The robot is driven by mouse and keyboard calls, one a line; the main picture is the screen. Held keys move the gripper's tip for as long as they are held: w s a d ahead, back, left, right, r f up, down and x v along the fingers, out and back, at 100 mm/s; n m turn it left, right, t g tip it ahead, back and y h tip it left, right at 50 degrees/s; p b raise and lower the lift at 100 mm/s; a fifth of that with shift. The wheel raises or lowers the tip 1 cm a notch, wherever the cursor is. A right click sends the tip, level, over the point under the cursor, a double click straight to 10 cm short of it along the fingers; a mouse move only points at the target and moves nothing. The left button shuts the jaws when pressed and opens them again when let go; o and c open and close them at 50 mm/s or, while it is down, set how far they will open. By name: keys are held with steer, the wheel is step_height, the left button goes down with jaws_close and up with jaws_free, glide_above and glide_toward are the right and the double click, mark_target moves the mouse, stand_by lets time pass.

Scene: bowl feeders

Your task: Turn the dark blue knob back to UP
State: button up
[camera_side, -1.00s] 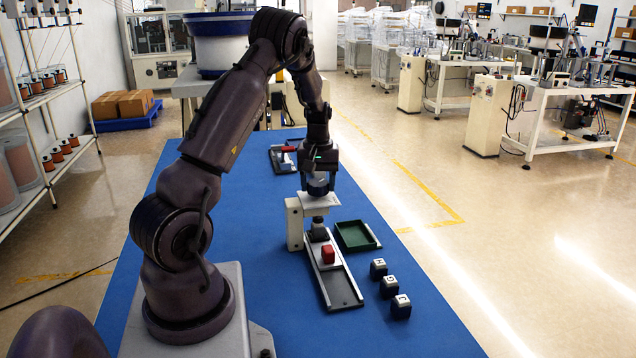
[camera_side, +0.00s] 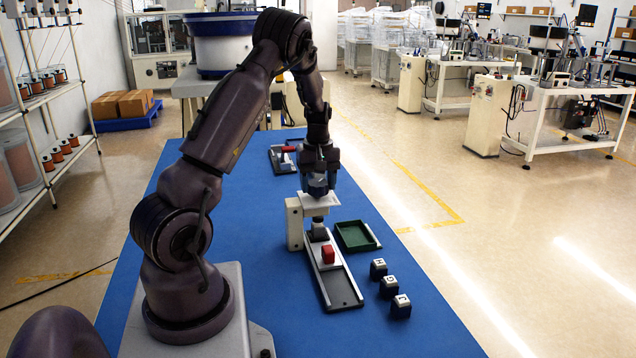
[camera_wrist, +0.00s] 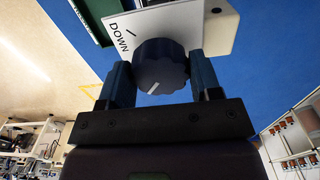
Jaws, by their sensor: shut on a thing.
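The dark blue knob (camera_side: 317,190) sits on top of a small white press stand (camera_side: 294,222) on the blue table. My gripper (camera_side: 318,181) points down over it with its fingers around it. In the wrist view the ribbed knob (camera_wrist: 160,62) lies between the two fingers of my gripper (camera_wrist: 160,74), shut on its sides. A white line on the knob points toward the bottom of the picture, toward my palm. The white label plate (camera_wrist: 150,28) shows the word DOWN and a tick at upper left. No UP mark is visible in the wrist view.
Under the stand runs a grey track (camera_side: 340,285) with a red block (camera_side: 328,254). A green tray (camera_side: 355,236) lies to its right. Several dark lettered cubes (camera_side: 388,287) stand at the right. Another fixture with a red part (camera_side: 287,150) stands behind.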

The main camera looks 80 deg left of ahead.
mark_target(316, 187)
steer(key=o, duration=0.9)
steer(key=shift+r, duration=0.1)
step_height(316, 187, up, 13)
steer(key=shift+f, duration=0.1)
steer(key=s+d+r+m+t, duration=0.2)
steer(key=d+m, duration=0.4)
steer(key=d, duration=0.5)
steer(key=s+d+r+m+t, duration=0.1)
steer(key=d+m, duration=0.5)
steer(key=d, duration=0.6)
steer(key=s+d+r+m+t, duration=0.2)
steer(key=s+d+m, duration=0.3)
steer(key=d, duration=0.7)
steer(key=shift+r+m+t, duration=0.3)
steer(key=shift+r+m, duration=0.1)
steer(key=shift+r, duration=0.35)
